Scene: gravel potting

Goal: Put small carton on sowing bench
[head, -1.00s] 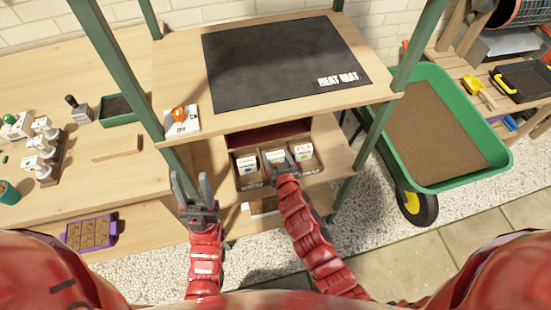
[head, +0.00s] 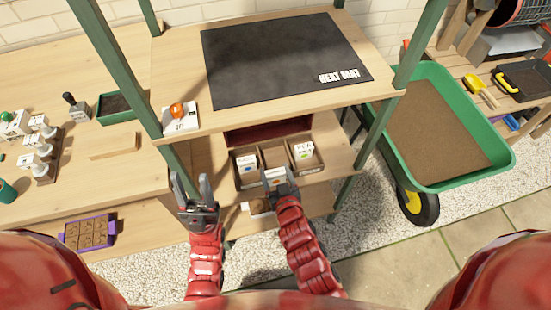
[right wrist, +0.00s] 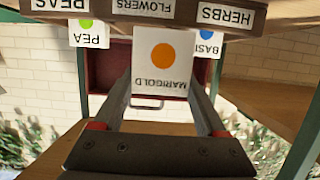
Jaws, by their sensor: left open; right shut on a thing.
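The small white carton (head: 277,176), marked MARIGOLD with an orange dot, is in my right gripper (head: 280,183). It also shows upside down between the fingers in the right wrist view (right wrist: 165,60). It is at the front of the divided seed box (head: 312,173), before its middle compartment, raised out of it. My left gripper (head: 192,184) is open and empty, pointing up, left of the box and near the right edge of the wooden bench at left (head: 135,185). No label marks that bench as the sowing bench.
A blue-dot carton (head: 246,162) and a green-dot PEA carton (head: 303,152) stand in the outer compartments. The box sits on a shelf under the heat mat (head: 280,60) shelf, between green posts.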

